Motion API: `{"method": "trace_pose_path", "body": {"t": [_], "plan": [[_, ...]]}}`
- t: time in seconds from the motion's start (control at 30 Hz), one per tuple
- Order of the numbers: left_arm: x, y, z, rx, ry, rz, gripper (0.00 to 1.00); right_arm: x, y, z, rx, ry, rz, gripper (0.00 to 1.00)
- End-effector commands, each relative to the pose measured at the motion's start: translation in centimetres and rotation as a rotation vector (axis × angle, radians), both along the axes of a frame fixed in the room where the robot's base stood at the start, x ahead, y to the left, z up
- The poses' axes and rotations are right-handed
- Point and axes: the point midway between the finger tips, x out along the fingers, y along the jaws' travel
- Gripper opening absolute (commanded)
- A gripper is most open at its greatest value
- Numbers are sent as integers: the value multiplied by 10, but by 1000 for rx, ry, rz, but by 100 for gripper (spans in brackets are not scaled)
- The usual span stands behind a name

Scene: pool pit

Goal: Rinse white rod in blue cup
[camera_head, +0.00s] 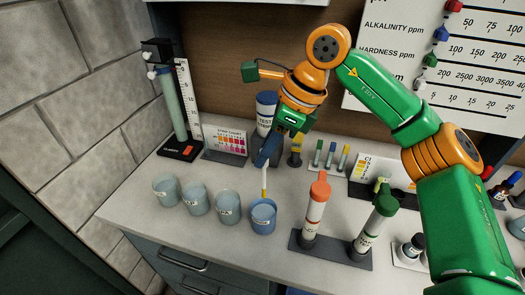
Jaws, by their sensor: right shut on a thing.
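The blue cup (263,219) stands on the pale counter, at the right end of a row of cups. My right gripper (266,160) points down above it and is shut on the thin white rod (265,178). The rod hangs roughly upright, with a yellow-orange part near its lower end. That lower end is at the cup's far rim in the picture; I cannot tell whether it is inside the cup or just above or behind it. My left gripper is not in view.
Several clear greyish cups (228,208) stand left of the blue cup. A rack with a red-capped tube (316,212) and a green-capped tube (374,222) stands to the right. The front counter strip is clear.

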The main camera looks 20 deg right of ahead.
Motion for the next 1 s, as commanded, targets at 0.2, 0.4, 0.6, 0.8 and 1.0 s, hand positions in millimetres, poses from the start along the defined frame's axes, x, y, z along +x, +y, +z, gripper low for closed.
{"method": "trace_pose_path", "body": {"t": [0.2,0.4,0.6,0.8,1.0], "plan": [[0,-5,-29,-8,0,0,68,0,0,-29,0,0,-1,0],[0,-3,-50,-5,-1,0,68,0,0,-54,0,0,-1,0],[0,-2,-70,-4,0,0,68,0,0,-79,1,2,-1,0],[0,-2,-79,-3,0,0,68,0,0,-90,1,0,-1,0],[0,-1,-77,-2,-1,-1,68,0,0,-88,1,0,-1,0]]}}
